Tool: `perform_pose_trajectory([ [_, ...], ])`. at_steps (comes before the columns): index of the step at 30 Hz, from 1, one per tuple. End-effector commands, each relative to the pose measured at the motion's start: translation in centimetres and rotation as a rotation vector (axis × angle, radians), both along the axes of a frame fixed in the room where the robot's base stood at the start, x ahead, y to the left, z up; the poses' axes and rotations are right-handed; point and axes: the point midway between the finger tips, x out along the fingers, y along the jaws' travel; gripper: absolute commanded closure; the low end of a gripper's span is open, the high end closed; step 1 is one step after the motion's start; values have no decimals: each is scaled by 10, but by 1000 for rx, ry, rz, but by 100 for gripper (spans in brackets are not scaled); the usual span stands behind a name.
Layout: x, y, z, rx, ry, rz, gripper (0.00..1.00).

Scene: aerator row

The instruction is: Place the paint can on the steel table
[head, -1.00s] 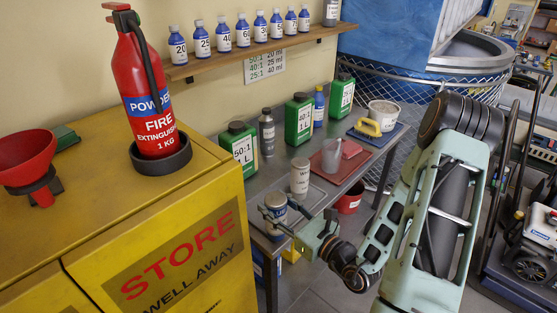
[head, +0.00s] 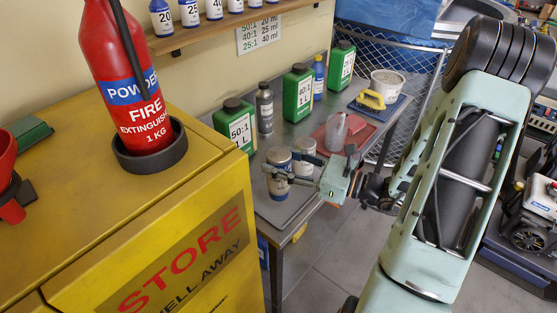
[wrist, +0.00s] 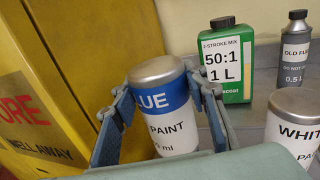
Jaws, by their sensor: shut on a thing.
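The paint can with a blue band (head: 278,181) is between the fingers of my gripper (head: 283,172), near the front left end of the steel table (head: 284,130). In the wrist view the can (wrist: 168,125) is roughly upright, with "BLUE" and "PAINT" showing and a finger on each side. My gripper (wrist: 160,120) is shut on it. The can's base is hidden in the wrist view, and I cannot tell whether it touches the table. A white paint can (wrist: 290,130) stands close to its right, partly behind my gripper in the head view.
A green 50:1 bottle (head: 239,128) and a grey bottle (head: 264,108) stand behind the can. The yellow cabinet (wrist: 75,70) rises close on the left. Farther along are a red tray (head: 359,137), a jug (head: 336,131) and a white tub (head: 386,86).

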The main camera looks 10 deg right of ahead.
Motion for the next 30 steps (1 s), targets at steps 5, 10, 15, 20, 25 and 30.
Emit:
perform_pose_trajectory([
  [5, 0, 0, -18, 3, -1, -1, 100],
  [10, 0, 0, -37, 2, -2, -1, 100],
  [15, 0, 1, -54, 2, -3, -1, 100],
  [20, 0, 1, -62, 2, -3, -1, 100],
  [25, 0, 1, -62, 2, -3, -1, 100],
  [30, 0, 1, -62, 2, -3, -1, 100],
])
